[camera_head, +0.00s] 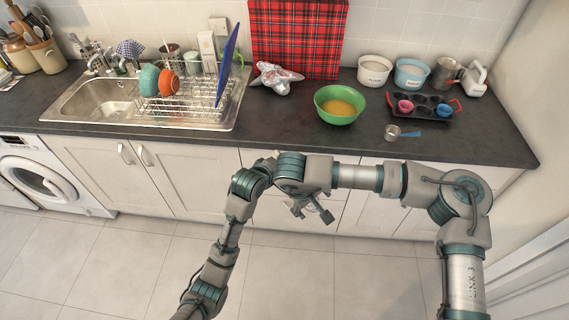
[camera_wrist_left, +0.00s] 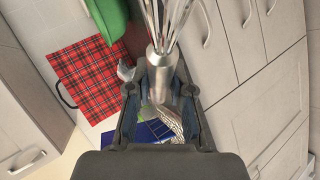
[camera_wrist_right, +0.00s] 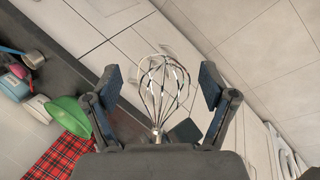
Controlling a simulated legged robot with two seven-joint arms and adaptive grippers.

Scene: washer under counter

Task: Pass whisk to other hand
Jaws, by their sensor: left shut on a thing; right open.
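The whisk is metal, with a grey handle (camera_wrist_left: 161,75) and wire loops. In the left wrist view my left gripper (camera_wrist_left: 159,95) is shut on the handle, and the wires point away toward the top. In the right wrist view the wire loops (camera_wrist_right: 163,85) show between the spread fingers of my right gripper (camera_wrist_right: 160,80), which is open. The lower handle is hidden there by the gripper body. I cannot tell whether the right fingers touch the wires. In the head view both wrists meet before the counter front, and the whisk is not clearly visible.
The dark counter (camera_head: 290,138) holds a green bowl (camera_head: 339,105), a measuring cup (camera_head: 393,132), a muffin tin (camera_head: 423,106), canisters and a dish rack (camera_head: 190,104) beside the sink. A washer (camera_head: 45,180) stands at the left. The floor in front of the cabinets is clear.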

